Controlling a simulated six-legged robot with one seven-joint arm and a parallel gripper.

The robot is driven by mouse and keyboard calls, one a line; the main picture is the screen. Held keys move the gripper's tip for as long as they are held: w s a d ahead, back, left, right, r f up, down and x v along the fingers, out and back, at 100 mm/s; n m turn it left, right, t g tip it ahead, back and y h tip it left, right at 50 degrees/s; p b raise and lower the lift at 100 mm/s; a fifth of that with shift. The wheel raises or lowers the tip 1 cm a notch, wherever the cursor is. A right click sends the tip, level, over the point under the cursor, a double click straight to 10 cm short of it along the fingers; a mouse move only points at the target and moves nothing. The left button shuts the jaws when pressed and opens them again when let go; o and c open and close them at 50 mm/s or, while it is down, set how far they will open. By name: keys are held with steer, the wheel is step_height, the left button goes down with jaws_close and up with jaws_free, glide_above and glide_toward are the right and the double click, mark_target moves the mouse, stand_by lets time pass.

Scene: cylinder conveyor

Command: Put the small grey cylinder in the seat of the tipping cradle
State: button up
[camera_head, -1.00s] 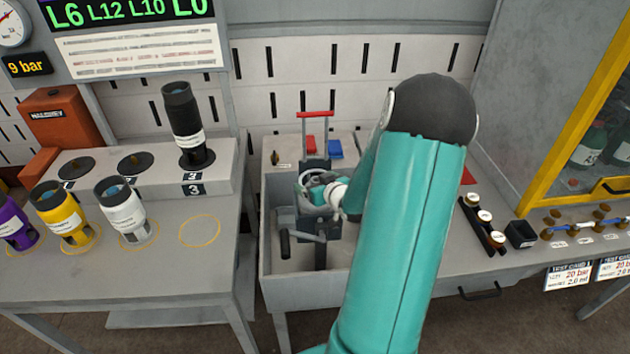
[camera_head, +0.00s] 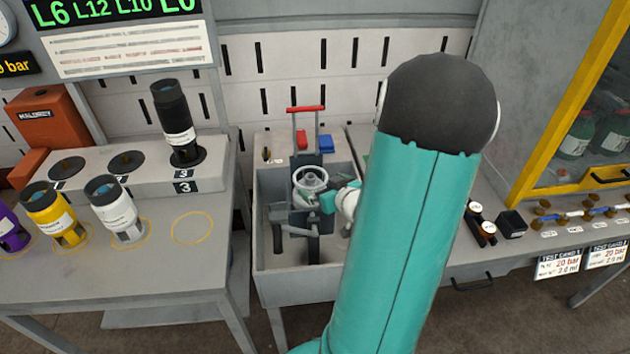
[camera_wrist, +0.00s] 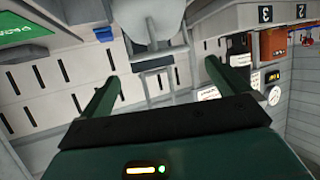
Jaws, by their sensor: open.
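The tipping cradle (camera_head: 305,222) stands in a grey sink-like basin, its dark frame topped by a red handle bar. A round light-grey piece with a ring-like top (camera_head: 311,178) sits at the cradle's upper part. I cannot tell whether it is the small grey cylinder or part of the cradle. My gripper (camera_head: 327,201) is just to its right, partly hidden by my arm. In the wrist view my gripper (camera_wrist: 160,72) is open, with nothing between the fingers; a pale rounded body (camera_wrist: 150,22) lies beyond the fingertips.
On the left table stand purple (camera_head: 12,232), yellow (camera_head: 48,212) and white (camera_head: 113,208) cylinders, beside an empty yellow ring (camera_head: 192,228). A black cylinder (camera_head: 174,120) stands on the raised block at 3. Red (camera_head: 301,137) and blue (camera_head: 325,143) blocks lie behind the basin.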

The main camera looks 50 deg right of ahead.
steer(key=w+a+r+n+g+h, duration=0.1)
steer(key=a+r+g, duration=0.1)
steer(key=a+r, duration=0.45)
steer(key=w+a+r+g, duration=0.2)
steer(key=a+r+g, duration=0.1)
steer(key=a+r, duration=0.4)
steer(key=s+a+r+n+g+y, duration=0.1)
steer(key=s+a, duration=0.4)
steer(key=a, duration=0.6)
steer(key=s+a+r+n+g+y, duration=0.1)
steer(key=s+a+r+y, duration=0.2)
steer(key=s+a, duration=0.3)
steer(key=a+y, duration=0.1)
steer(key=a, duration=0.4)
steer(key=shift+s+r+n, duration=0.15)
steer(key=shift+r+n, duration=0.15)
steer(key=shift+r, duration=0.05)
